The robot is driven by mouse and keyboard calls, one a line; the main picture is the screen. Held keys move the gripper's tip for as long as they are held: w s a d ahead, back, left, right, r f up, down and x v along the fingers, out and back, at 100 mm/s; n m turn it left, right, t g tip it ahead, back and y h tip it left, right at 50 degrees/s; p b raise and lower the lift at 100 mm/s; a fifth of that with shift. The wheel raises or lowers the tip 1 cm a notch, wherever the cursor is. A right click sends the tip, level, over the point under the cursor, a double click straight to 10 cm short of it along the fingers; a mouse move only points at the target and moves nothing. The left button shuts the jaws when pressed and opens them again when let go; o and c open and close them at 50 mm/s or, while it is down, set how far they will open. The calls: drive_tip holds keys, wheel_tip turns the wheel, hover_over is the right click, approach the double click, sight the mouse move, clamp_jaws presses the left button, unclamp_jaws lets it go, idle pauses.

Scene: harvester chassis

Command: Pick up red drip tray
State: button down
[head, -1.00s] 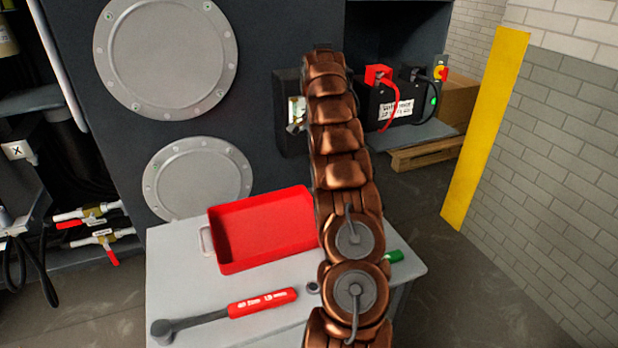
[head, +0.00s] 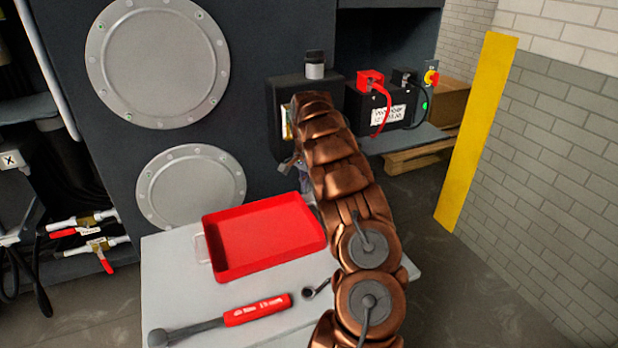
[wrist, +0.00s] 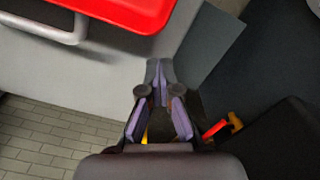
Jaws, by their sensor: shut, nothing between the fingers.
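The red drip tray (head: 265,238) lies on the grey table, a shallow rectangular pan with a pale handle (head: 201,247) on its left end. My arm rises to the right of it and covers the area just past its right edge. In the wrist view, the tray (wrist: 125,8) fills the top left, with a handle (wrist: 50,30) along its near side. My gripper (wrist: 160,68) is shut and empty, with its fingertips apart from the tray in that picture. In the head view my gripper is mostly hidden behind the arm.
On the table (head: 170,290), a red-handled torque wrench (head: 230,315) lies in front of the tray, with a small dark socket-like piece (head: 316,289) beside it. The dark chassis wall with round covers (head: 190,185) stands behind. A black box with a red connector (head: 372,100) is at back right.

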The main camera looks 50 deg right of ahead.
drive_tip(key=shift+a, duration=1.3)
drive_tip(key=shift+w+d+r, duration=0.1)
